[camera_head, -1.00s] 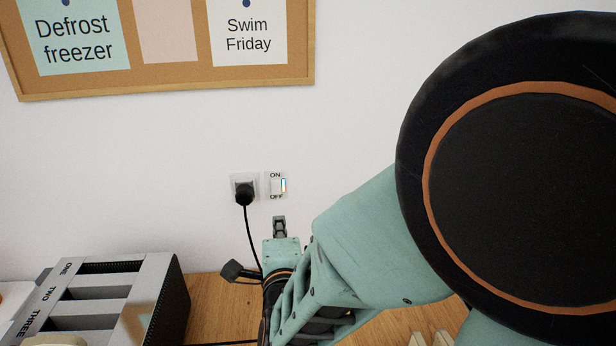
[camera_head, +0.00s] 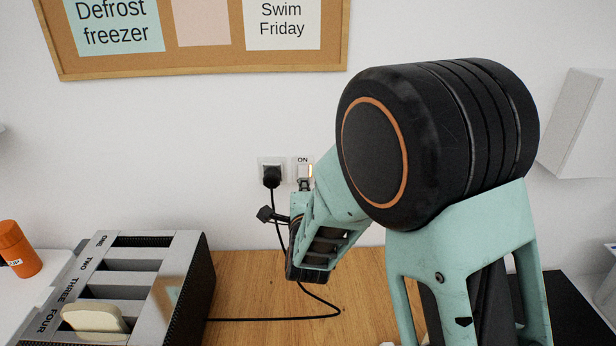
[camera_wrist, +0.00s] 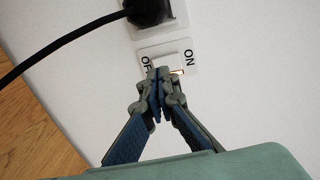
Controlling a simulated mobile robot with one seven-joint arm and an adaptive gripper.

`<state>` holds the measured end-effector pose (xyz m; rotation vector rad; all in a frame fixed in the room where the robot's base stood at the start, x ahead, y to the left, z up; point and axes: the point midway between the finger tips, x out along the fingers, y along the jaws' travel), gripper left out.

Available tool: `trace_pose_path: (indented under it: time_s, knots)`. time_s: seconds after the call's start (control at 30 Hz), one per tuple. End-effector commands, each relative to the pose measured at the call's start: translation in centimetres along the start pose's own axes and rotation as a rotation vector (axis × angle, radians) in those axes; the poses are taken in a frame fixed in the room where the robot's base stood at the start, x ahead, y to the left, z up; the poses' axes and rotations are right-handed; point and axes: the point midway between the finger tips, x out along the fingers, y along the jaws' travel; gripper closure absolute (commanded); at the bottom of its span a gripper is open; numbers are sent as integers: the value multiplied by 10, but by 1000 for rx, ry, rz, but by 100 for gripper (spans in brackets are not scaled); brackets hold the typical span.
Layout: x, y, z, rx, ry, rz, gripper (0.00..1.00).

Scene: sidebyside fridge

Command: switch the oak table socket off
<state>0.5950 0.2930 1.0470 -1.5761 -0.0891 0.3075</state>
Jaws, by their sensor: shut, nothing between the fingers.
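The wall switch (camera_head: 302,168) is a white rocker plate marked ON at the top, just right of the socket (camera_head: 271,173) with a black plug in it. In the wrist view the switch (camera_wrist: 170,52) shows ON and a partly covered OFF, with a lit orange strip near the ON side. My gripper (camera_wrist: 157,74) is shut and empty. Its fingertips overlap the lower edge of the switch plate; I cannot tell whether they touch it. In the head view my gripper (camera_head: 304,185) covers the OFF half.
A black cord (camera_head: 320,311) runs from the plug down over the oak table (camera_head: 255,275). A corkboard (camera_head: 205,64) hangs above. A white box (camera_head: 580,125) is on the wall at right.

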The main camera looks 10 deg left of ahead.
Motion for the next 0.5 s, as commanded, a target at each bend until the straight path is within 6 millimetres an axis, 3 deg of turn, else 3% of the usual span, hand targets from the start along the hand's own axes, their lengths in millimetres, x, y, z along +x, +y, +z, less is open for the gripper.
trace_pose_path:
  time_s: [0.2, 0.5]
  knots:
    - [21, 0, 1, -1, -1, 1, 100]
    - [25, 0, 1, 0, -2, 1, 100]
